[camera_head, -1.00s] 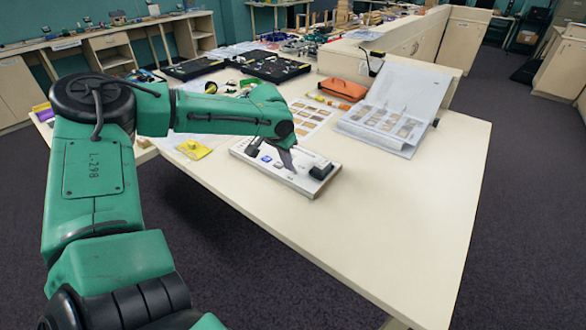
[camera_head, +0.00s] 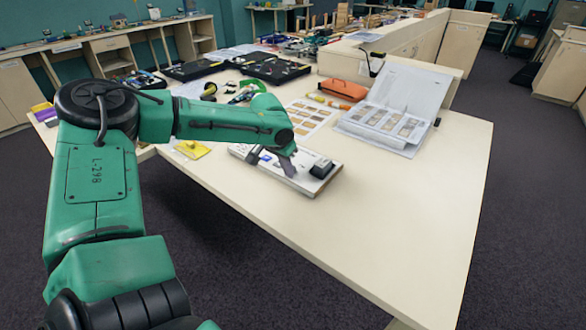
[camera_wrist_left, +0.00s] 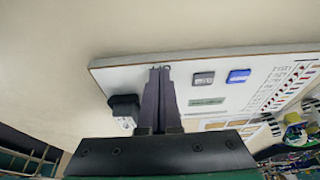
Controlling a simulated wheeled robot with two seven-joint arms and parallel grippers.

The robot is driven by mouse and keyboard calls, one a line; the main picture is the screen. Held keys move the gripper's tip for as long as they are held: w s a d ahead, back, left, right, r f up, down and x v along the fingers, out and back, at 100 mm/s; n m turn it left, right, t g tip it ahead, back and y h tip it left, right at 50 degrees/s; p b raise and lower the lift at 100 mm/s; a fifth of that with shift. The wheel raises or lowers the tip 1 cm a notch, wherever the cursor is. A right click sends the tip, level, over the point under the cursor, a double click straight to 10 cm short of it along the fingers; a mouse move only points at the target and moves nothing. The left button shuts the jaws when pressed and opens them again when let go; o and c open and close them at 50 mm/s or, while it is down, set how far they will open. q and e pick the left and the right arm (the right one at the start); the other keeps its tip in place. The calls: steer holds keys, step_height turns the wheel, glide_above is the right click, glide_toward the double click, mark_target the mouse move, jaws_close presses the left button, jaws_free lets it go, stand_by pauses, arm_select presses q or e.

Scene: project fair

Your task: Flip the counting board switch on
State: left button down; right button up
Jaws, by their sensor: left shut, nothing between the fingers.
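The counting board (camera_head: 308,185) is a flat white panel lying near the table's left edge. It carries a black block (camera_head: 322,168) at its right end and a blue part (camera_head: 253,159) towards its left. In the left wrist view the board (camera_wrist_left: 180,88) shows the black block (camera_wrist_left: 123,108), a grey part (camera_wrist_left: 203,78), a blue part (camera_wrist_left: 238,76) and printed rows. My left gripper (camera_head: 289,172) points down over the board, beside the black block. Its shut, empty fingers (camera_wrist_left: 161,72) cover part of the panel; contact cannot be told. The switch's position is unclear. My right gripper is not in view.
An open binder (camera_head: 388,118), an orange pouch (camera_head: 342,90) and a printed sheet (camera_head: 306,117) lie behind the board. A yellow piece (camera_head: 193,149) lies to its left. Black trays (camera_head: 272,68) are further back. The table's right front is clear.

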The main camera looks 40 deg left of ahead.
mark_target(300, 168)
arm_select(q)
steer(key=shift+f, duration=0.25)
steer(key=shift+w, duration=0.1)
steer(key=shift+w+a+b, duration=0.1)
steer(key=shift+w+b, duration=0.25)
steer(key=shift+w, duration=0.05)
steer(key=shift+w+r, duration=0.1)
steer(key=shift+w, duration=0.55)
steer(key=shift+w+b, duration=0.5)
steer(key=shift+w, duration=0.75)
